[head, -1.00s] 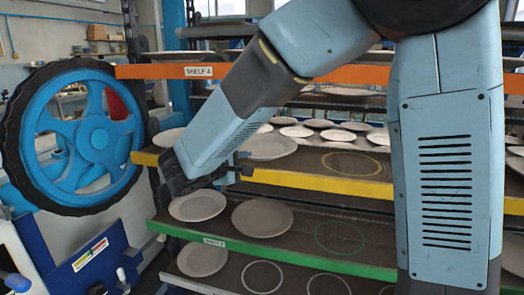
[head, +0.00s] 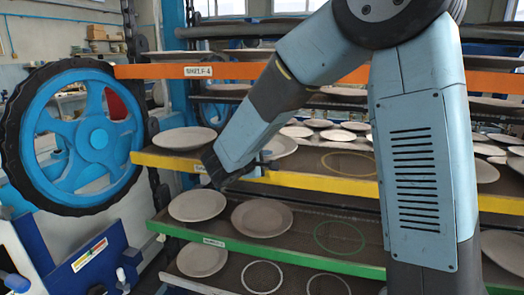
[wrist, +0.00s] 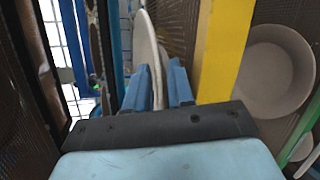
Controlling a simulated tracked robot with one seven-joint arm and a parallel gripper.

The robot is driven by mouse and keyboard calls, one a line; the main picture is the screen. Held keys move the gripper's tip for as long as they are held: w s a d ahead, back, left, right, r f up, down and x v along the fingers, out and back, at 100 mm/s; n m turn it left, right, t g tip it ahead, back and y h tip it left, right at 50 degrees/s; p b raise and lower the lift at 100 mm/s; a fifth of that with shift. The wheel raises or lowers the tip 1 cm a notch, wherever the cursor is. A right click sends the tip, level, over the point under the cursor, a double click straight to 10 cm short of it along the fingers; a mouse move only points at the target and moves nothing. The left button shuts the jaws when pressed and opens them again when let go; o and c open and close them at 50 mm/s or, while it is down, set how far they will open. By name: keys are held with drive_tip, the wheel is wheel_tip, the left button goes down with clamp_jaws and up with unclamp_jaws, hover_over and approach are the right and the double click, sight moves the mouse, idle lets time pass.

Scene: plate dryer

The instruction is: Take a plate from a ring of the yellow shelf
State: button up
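The yellow shelf (head: 330,186) holds a pale plate (head: 185,138) at its left end and another pale plate (head: 281,147) to the right, partly behind my arm. A yellow ring (head: 348,165) farther right on this shelf is empty. My gripper (head: 264,163) is at the shelf's front edge, by the right-hand plate. In the wrist view my gripper (wrist: 162,72) is open, its blue fingers on either side of a plate rim (wrist: 147,50) seen edge-on. The yellow shelf edge (wrist: 222,50) runs close beside the right finger. Whether a finger touches the rim, I cannot tell.
The green shelf (head: 330,261) below bears two plates (head: 198,205) (head: 262,218) and an empty green ring (head: 340,238). The orange shelf (head: 350,75) is above. A large blue wheel (head: 95,140) stands at the left.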

drive_tip(key=shift+w+d, duration=0.2)
drive_tip(key=shift+f, duration=0.1)
clamp_jaws()
idle(1.2)
